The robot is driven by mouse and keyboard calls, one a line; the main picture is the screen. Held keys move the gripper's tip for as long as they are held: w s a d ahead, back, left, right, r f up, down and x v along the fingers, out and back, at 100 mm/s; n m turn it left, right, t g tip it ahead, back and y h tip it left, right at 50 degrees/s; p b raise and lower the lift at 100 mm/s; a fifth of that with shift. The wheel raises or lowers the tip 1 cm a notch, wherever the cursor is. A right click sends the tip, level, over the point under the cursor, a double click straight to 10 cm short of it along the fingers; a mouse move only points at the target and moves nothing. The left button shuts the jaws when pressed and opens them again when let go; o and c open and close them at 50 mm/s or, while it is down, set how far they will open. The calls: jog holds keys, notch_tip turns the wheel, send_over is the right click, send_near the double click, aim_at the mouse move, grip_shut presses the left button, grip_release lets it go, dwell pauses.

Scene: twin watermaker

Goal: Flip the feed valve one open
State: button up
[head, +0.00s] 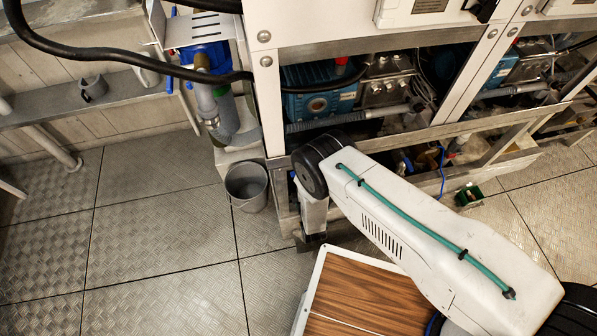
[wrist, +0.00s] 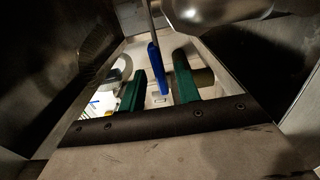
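A blue lever handle (wrist: 159,83) on a thin grey stem stands in the wrist view, and it looks like a valve handle. Which valve it belongs to cannot be told. My gripper (wrist: 156,63) has two green fingers, one on each side of the blue handle. Gaps show between the handle and both fingers, so the gripper is open and not clamped on it. In the head view my white arm reaches to the lower front of the machine frame. The gripper's fingers and the blue handle cannot be made out there.
Dark metal panels crowd both sides of the wrist view. In the head view, a metal frame (head: 470,128) with pumps and pipes stands close behind my arm. A grey bucket (head: 247,188) stands left of the arm. The tiled floor (head: 150,235) at left is clear.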

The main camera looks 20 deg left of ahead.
jog(key=shift+x, duration=1.15)
jog(key=shift+c, duration=0.3)
grip_shut()
jog(key=shift+s, duration=0.1)
